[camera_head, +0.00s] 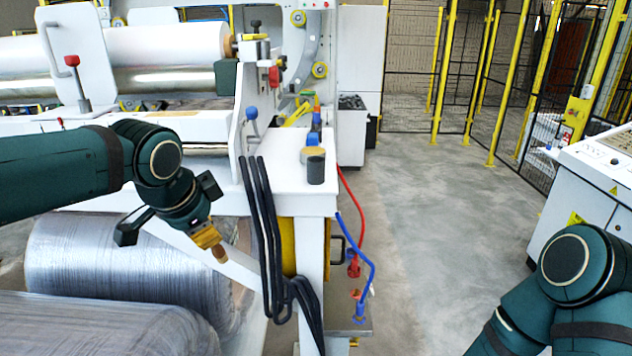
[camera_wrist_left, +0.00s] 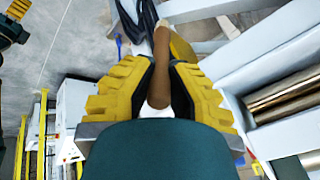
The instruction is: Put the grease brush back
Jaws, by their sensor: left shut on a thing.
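My left gripper (camera_head: 208,238) reaches down from the left, in front of the white machine frame and above the wrapped coils. Its yellow fingers, which also show in the left wrist view (camera_wrist_left: 158,85), are shut on the grease brush (camera_wrist_left: 182,95). The brush has a brown handle with a paler end, and a small brown end of it (camera_head: 219,254) sticks out below the fingers in the head view. A dark grey cup (camera_head: 316,170) stands on the white machine ledge to the right. My right gripper seems to show in part at the top left of the wrist view; its jaws are unclear.
Black cables (camera_head: 265,220) hang over the ledge (camera_head: 290,190) between my left gripper and the cup. A tape roll and blue items stand behind the cup. Wrapped film coils (camera_head: 130,270) lie below. A control desk (camera_head: 590,175) is at right; the floor between is clear.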

